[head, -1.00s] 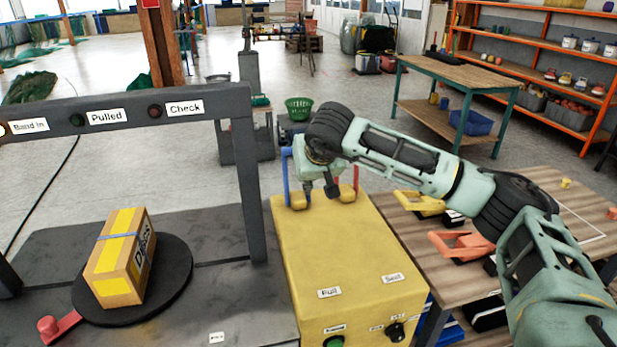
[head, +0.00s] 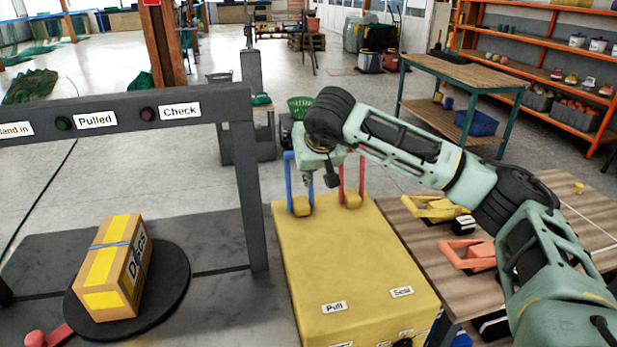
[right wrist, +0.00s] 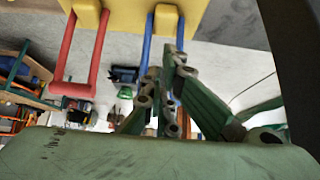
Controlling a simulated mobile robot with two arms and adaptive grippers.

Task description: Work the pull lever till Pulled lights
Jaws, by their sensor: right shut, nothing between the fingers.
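The blue lever (head: 289,180) stands upright on the yellow box (head: 330,255), in line with the "Pull" label (head: 334,307). A red lever (head: 361,180) stands to its right. The green lamp (head: 63,123) by the "Pulled" label (head: 96,119) looks dark. My left gripper is out of view.
A carton (head: 118,268) with a blue band sits on a dark turntable (head: 170,295) to the left. The grey frame (head: 243,175) stands between it and the yellow box. Yellow and orange hand tools lie on the wooden table (head: 545,215) at right.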

